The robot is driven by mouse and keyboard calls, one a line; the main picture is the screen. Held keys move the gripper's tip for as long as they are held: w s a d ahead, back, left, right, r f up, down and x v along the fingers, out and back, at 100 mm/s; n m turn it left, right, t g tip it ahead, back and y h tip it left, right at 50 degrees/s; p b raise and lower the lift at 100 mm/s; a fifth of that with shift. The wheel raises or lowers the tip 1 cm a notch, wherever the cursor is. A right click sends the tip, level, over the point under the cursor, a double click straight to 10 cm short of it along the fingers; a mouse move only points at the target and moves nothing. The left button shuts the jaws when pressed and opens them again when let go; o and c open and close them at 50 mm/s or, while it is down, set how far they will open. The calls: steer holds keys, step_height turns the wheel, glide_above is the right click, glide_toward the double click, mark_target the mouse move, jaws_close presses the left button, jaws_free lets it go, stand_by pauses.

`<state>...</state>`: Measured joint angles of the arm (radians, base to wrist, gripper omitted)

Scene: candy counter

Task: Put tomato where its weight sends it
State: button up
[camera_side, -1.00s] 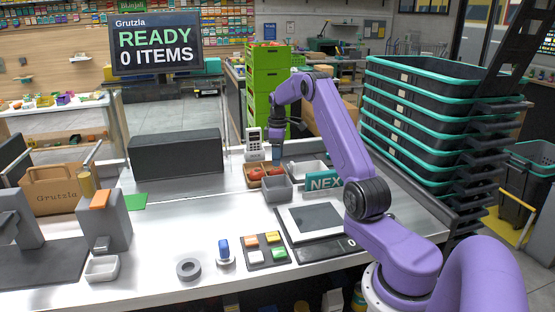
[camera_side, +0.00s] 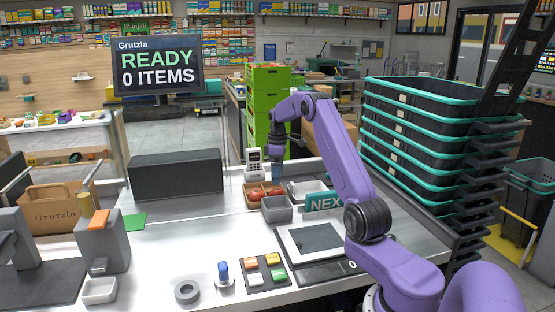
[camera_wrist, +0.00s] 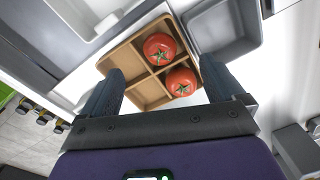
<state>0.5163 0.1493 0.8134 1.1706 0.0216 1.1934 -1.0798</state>
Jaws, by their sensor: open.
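Two red tomatoes sit in separate compartments of a tan divided tray (camera_wrist: 149,92): one tomato (camera_wrist: 160,47) is farther up in the wrist view, the other tomato (camera_wrist: 181,82) is nearer my gripper. In the side view the tray (camera_side: 248,197) stands on the counter with red showing in it. My gripper (camera_wrist: 162,68) is open and empty, its fingers on either side of the tray in the wrist view. In the side view my gripper (camera_side: 277,178) points down just above the tray's right side. A scale (camera_side: 314,240) with a dark plate shows 0.
A grey bin (camera_side: 277,209) stands beside the tray, with a white bin (camera_side: 311,188) behind and a NEXT sign (camera_side: 323,203) to the right. A card terminal (camera_side: 254,163) stands behind. A button pad (camera_side: 265,273) is at the front. The counter's middle left is clear.

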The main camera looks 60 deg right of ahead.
step_height(320, 180, up, 17)
steer(key=shift+w+d, duration=0.15)
steer(key=shift+d, duration=0.15)
stand_by(0.5)
steer(key=shift+r, duration=0.1)
